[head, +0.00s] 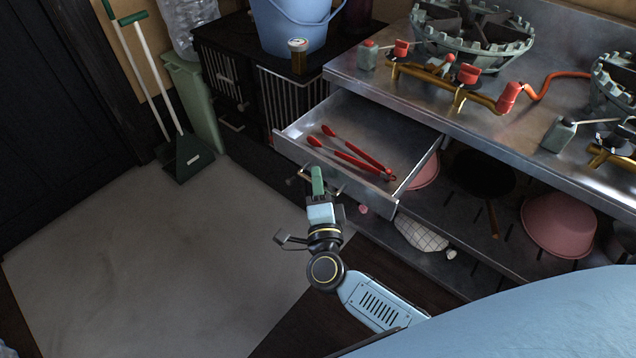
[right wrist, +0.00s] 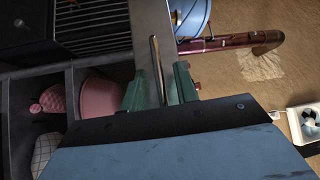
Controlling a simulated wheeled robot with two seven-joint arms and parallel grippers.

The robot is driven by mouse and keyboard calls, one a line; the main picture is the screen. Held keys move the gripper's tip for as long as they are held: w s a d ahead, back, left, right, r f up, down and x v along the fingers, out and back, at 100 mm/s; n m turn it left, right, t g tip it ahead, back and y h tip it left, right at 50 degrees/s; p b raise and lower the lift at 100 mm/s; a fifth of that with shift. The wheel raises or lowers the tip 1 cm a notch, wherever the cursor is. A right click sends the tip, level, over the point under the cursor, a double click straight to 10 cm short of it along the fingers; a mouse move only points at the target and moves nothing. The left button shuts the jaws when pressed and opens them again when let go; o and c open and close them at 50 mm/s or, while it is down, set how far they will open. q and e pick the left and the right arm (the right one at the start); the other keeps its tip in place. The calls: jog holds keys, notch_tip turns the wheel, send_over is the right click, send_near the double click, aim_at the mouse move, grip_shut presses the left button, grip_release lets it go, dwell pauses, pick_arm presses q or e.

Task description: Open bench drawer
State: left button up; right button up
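The bench drawer (head: 350,125) is a shallow steel drawer under the worktop, and it stands pulled well out. Red tongs (head: 350,153) lie inside it. Its bar handle (right wrist: 156,65) is on the drawer front; in the head view it is partly hidden behind my right gripper. My right gripper (head: 317,180) has green fingers and is at the handle. In the right wrist view its fingers (right wrist: 160,92) stand apart on either side of the bar, with a gap visible; contact is hard to tell. My left gripper is not in view.
The steel worktop (head: 400,85) carries burners (head: 470,30) and red-handled valves. A shelf below holds a pink basin (head: 558,222) and a dark pan (head: 478,172). A black cabinet (head: 225,50) with a blue bucket (head: 290,25) stands left.

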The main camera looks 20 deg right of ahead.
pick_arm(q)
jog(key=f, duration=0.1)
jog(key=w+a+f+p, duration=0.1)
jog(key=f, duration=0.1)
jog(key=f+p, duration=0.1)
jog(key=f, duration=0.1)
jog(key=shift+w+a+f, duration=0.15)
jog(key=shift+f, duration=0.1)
pick_arm(e)
jog(key=v, duration=1.3)
jog(key=shift+s, duration=0.2)
